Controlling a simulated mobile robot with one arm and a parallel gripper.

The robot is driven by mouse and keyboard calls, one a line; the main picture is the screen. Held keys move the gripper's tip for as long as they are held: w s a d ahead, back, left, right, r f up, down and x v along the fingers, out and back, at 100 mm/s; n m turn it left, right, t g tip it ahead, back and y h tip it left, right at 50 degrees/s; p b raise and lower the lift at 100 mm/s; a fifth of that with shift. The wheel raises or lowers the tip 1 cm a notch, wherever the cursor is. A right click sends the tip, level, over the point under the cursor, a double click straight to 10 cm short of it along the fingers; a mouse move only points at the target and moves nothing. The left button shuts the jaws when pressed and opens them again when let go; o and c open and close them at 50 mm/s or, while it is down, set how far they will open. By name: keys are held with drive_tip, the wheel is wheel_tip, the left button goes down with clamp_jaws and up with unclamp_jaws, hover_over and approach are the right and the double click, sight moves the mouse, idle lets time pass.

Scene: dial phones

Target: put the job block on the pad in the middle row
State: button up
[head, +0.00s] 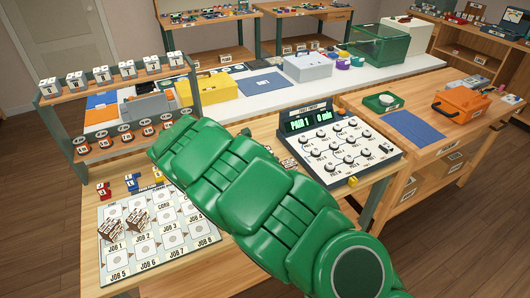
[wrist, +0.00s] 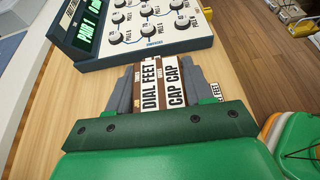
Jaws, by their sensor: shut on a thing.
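In the wrist view my gripper (wrist: 162,92) has its dark grey fingers closed on both sides of a brown job block (wrist: 159,72). The block has white labels reading "DIAL FEET" and "CAP CAP". In the head view my green arm hides the gripper and the held block. The board of pads (head: 122,271) lies on the wooden table at the lower left, with rows marked JOB 1 to JOB 8. Two brown-and-white blocks, a left one (head: 109,230) and a right one (head: 138,221), stand on its left part. My arm covers its right edge.
A dial console (head: 340,142) with a lit display stands right of my arm. A rack (head: 118,90) with white blocks above and orange-marked parts below stands behind the board. Small red (head: 103,191), blue (head: 132,183) and yellow (head: 158,178) pieces sit along the board's back edge.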

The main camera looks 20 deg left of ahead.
drive_tip(key=shift+s+d+r, duration=0.25)
drive_tip(key=shift+s+d, duration=0.05)
drive_tip(key=shift+s, duration=0.15)
drive_tip(key=shift+s+d+r, duration=0.2)
drive_tip(key=shift+s+d, duration=0.05)
drive_tip(key=shift+s, duration=0.15)
